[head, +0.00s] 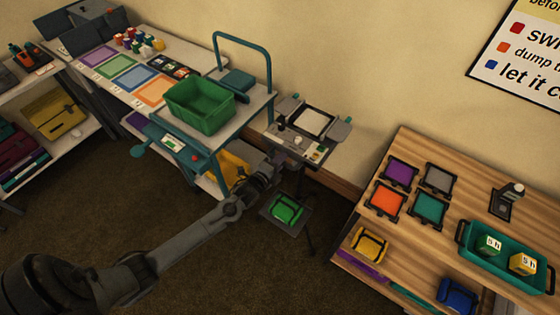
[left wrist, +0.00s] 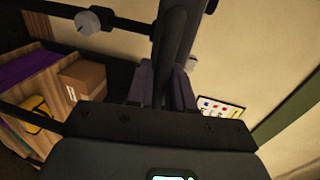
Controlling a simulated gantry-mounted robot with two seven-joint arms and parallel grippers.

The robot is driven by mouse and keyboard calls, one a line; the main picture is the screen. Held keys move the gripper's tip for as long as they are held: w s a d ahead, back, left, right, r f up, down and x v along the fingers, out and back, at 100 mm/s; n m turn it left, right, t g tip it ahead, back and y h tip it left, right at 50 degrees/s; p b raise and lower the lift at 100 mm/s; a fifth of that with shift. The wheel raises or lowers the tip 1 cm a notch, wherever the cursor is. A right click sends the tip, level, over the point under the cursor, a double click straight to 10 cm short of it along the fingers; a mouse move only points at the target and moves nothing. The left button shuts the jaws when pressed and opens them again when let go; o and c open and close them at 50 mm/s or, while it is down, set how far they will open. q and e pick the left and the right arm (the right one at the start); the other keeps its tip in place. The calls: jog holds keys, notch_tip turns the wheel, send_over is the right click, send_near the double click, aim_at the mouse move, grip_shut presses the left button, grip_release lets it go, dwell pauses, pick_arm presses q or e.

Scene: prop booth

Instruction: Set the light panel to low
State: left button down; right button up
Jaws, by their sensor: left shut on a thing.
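What looks like the light panel (head: 312,122), a grey unit with a pale square face, stands against the wall beyond the cart. It has side knobs and small coloured marks along its front edge. My left gripper (head: 284,168) is at the panel's front lower edge, with my arm reaching in from the lower left. In the left wrist view its fingers (left wrist: 163,88) are shut around a dark bar (left wrist: 174,45). The wrist body hides part of the grip, and I cannot read the panel's setting. My right gripper is not in view.
A teal cart with a green bin (head: 200,107) stands just left of the panel. A small platform with a green item (head: 286,208) is below my gripper. A wooden table (head: 420,165) with coloured squares and a teal tray (head: 508,262) is at right.

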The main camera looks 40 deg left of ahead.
pick_arm(q)
jog(key=c, duration=1.2)
grip_release()
jog(key=shift+s+f, duration=0.1)
jog(key=shift+f, duration=0.4)
jog(key=shift+o, duration=0.2)
jog(key=shift+r, duration=0.1)
jog(key=shift+r, duration=0.15)
jog(key=a+v, duration=0.1)
jog(key=v, duration=0.9)
jog(key=shift+s+d+r+p, duration=0.15)
jog(key=shift+s+d+p, duration=0.15)
jog(key=shift+d, duration=0.2)
